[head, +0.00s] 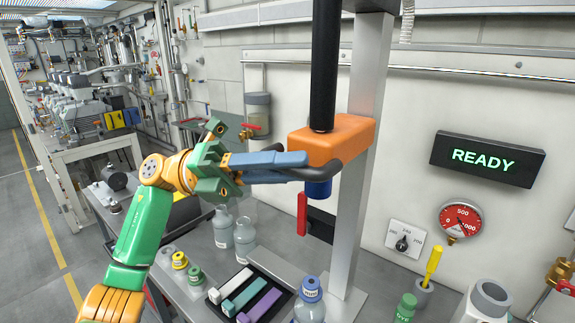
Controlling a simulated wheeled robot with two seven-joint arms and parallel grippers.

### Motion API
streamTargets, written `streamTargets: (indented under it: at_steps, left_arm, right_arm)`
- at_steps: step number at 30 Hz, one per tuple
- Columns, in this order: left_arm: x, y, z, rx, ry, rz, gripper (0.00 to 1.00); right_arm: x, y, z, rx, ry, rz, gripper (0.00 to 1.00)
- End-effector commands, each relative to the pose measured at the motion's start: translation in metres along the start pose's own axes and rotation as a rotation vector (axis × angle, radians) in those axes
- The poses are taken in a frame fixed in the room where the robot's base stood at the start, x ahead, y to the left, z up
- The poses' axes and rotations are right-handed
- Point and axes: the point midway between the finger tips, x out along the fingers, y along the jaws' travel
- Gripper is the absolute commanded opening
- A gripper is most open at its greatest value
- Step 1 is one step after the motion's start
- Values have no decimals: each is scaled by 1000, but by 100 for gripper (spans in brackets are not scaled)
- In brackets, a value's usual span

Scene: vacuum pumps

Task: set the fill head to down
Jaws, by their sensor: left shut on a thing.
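The fill head (340,135) is an orange block on a grey upright column (362,170). A black tube enters it from above and a blue nozzle (318,188) sticks out below. It sits well above the bench. A dark looped handle (325,180) is on its left side. My left gripper (300,166), with blue fingers, reaches in from the left and is shut on this handle. The fingers hide part of the handle. My right gripper is not in view.
A blue-capped bottle (309,300) stands near the column's foot. A black tray (286,296) with coloured bars and two clear bottles (223,228) are on the bench. A red lever (302,213) hangs below the head. A sign (486,159) reads READY beside a red gauge (460,220).

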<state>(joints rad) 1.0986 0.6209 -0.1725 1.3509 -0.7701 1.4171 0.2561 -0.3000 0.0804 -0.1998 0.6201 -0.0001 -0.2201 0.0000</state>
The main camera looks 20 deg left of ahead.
Motion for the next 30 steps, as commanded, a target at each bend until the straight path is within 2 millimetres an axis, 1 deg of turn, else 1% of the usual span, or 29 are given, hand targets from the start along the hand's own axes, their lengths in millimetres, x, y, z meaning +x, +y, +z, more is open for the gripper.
streamTargets:
  at_steps: [11, 15, 17, 20, 24, 30]
  left_arm:
    - [0, 0, 1, 1, -4, 0, 0]
    - [-2, 8, -4, 0, -3, 0, 0]
    - [-4, 16, -9, -1, -3, 1, 0]
    - [-10, 36, -22, -2, -1, 3, 0]
    - [-18, 72, -44, -3, 1, 4, 0]
    - [-30, 117, -72, -3, 1, 3, 0]
  right_arm:
    - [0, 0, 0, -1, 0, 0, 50]
    - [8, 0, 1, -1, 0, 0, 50]
    - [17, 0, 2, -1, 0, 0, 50]
    - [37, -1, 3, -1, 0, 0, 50]
    - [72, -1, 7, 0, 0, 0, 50]
    - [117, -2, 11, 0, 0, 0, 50]
